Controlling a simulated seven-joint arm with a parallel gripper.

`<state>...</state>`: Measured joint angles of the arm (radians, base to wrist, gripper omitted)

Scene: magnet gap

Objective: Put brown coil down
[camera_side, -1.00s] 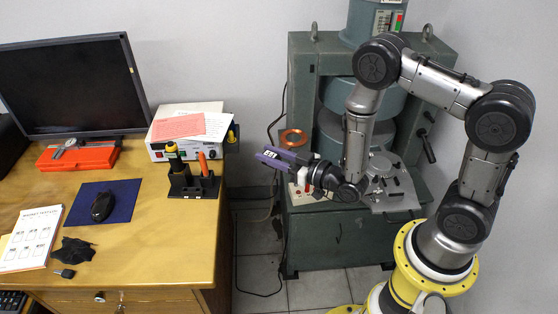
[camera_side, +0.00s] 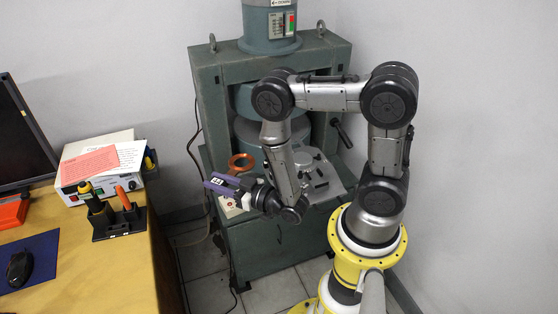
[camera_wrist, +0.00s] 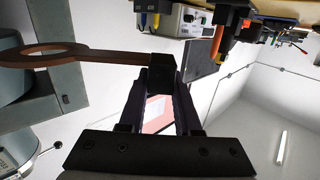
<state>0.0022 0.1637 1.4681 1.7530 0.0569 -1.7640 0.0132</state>
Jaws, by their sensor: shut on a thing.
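The brown coil is a flat copper-coloured ring (camera_side: 241,162) on a long flat handle. In the wrist view its ring (camera_wrist: 35,56) is at the left, and the handle (camera_wrist: 120,57) runs right to a black block (camera_wrist: 163,68) at my fingertips. My gripper (camera_side: 216,185), with purple fingers, is in front of the green magnet (camera_side: 205,95) in the side view. In the wrist view my gripper (camera_wrist: 163,82) is shut on the block end of the coil's handle. The coil appears held in the air. The handle is mostly hidden in the side view.
The wooden desk (camera_side: 105,255) is at the left. A tool holder (camera_side: 118,222) with screwdrivers and a white instrument (camera_side: 72,190) with papers on it stand there. A blue mat (camera_side: 38,248) with a mouse (camera_side: 19,270) lies nearer. Bare desk shows right of the mat.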

